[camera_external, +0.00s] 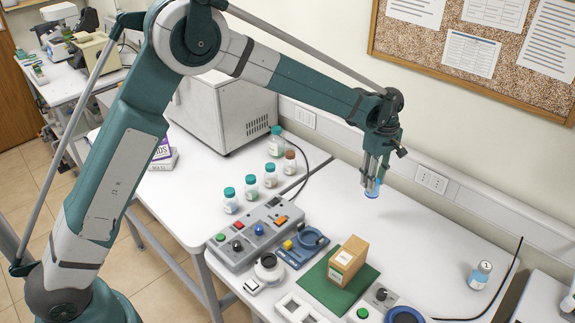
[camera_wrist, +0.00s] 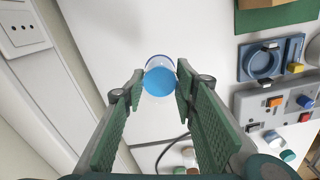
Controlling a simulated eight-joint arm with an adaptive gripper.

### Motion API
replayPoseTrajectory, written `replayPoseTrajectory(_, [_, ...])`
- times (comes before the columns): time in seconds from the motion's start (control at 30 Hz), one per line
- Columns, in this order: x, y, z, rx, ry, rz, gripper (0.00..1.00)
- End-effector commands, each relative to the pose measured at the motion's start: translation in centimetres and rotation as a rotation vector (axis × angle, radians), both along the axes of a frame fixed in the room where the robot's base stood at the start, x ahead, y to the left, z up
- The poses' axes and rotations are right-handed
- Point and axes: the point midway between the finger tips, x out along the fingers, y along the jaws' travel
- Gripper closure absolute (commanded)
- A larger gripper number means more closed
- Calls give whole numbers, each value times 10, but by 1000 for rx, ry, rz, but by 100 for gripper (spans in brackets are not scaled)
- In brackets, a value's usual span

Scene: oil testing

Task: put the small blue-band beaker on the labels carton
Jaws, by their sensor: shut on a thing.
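My gripper (camera_external: 373,181) is shut on the small blue-band beaker (camera_external: 372,190) and holds it in the air above the white bench, towards the back wall. In the wrist view, the beaker (camera_wrist: 160,80) sits between the two green finger pads of my gripper (camera_wrist: 160,84), with blue showing inside its round rim. The labels carton (camera_external: 348,256) is a brown box with a white label. It stands on a green mat (camera_external: 318,281), nearer the camera and to the left of the held beaker. In the wrist view only a bit of the carton (camera_wrist: 262,3) shows at the top edge.
A grey control panel (camera_external: 250,236) with coloured knobs and a blue device (camera_external: 303,246) lie left of the carton. Several capped bottles (camera_external: 251,187) stand behind the panel. Bench below the beaker is clear.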

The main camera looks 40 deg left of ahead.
Motion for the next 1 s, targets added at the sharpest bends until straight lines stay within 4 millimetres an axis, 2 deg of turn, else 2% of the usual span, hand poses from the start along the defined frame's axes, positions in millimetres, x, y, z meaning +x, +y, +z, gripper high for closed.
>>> replayPoseTrajectory(0.17, [-18,-12,11,0,0,17,85])
replayPoseTrajectory(0.37, [-50,-30,29,0,0,50,85])
replayPoseTrajectory(1.0, [-177,-79,82,0,0,174,85])
